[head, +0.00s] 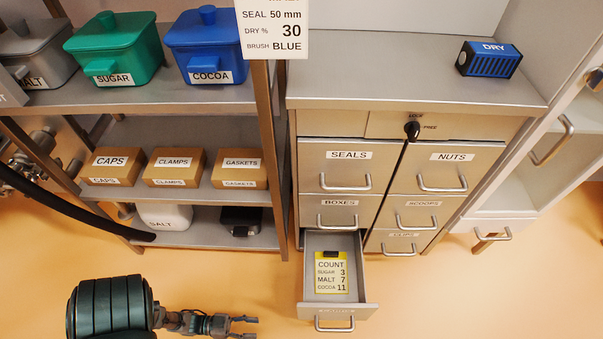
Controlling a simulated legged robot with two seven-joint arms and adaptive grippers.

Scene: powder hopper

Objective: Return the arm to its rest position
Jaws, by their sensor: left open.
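My left gripper (246,327) is at the lower left of the head view, with its fingers apart and nothing between them. It is in free space over the orange floor, left of an open drawer (366,312). A gap lies between the fingertips and the drawer. My left arm comes in from the lower left. My right gripper is not in view.
The open drawer juts out low from the cabinet (400,152) and holds a yellow count card (331,272). A shelf rack (270,120) with tubs and boxes stands behind my arm. A black hose (70,212) curves at the left. The floor at lower right is clear.

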